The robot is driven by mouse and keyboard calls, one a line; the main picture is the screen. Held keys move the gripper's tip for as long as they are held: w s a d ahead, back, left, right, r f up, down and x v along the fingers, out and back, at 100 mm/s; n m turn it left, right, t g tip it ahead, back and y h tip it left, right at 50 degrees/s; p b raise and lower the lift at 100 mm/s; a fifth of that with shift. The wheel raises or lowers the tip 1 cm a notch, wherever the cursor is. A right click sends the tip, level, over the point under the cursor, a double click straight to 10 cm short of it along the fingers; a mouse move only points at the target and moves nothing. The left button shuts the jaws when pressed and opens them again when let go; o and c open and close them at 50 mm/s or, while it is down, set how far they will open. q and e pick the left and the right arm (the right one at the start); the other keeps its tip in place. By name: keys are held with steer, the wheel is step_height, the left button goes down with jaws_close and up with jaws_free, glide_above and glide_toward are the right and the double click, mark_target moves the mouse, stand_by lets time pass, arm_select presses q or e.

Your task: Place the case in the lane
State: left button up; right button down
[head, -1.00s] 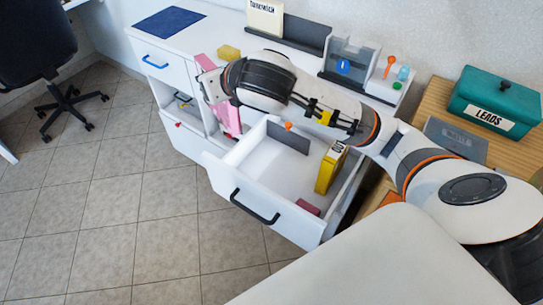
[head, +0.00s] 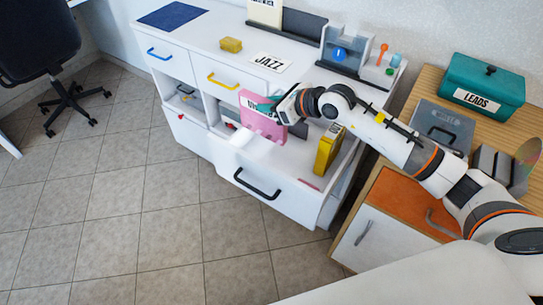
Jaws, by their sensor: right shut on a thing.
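A pink case (head: 263,119) is held by my right gripper (head: 277,106) above the open white drawer (head: 265,187) with the black handle. The case stands roughly upright, with its face toward the camera and a partly readable label at its top left. The fingers close on its upper right part. A yellow case (head: 328,150) stands upright inside the drawer at the right. A dark red piece (head: 309,184) shows low at the drawer's front right. The lanes inside the drawer are largely hidden by the pink case and my arm. My left gripper is not in view.
A JAZZ card (head: 270,62) and a yellow block (head: 231,45) lie on the white counter. A yellow-handled drawer (head: 222,82) is shut behind the case. A teal LEADS box (head: 484,85) and a grey case (head: 443,128) sit on the wooden cabinet at the right.

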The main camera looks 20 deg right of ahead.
mark_target(272, 132)
steer(key=f, duration=0.6)
steer(key=shift+w+d+f, duration=0.15)
steer(key=shift+w+d, duration=0.15)
steer(key=shift+d, duration=0.05)
steer(key=shift+f, duration=2.2)
steer(key=shift+f+b, duration=0.1)
steer(key=shift+b, duration=0.3)
steer(key=c, duration=1.3)
jaws_free()
steer(key=shift+o, duration=0.2)
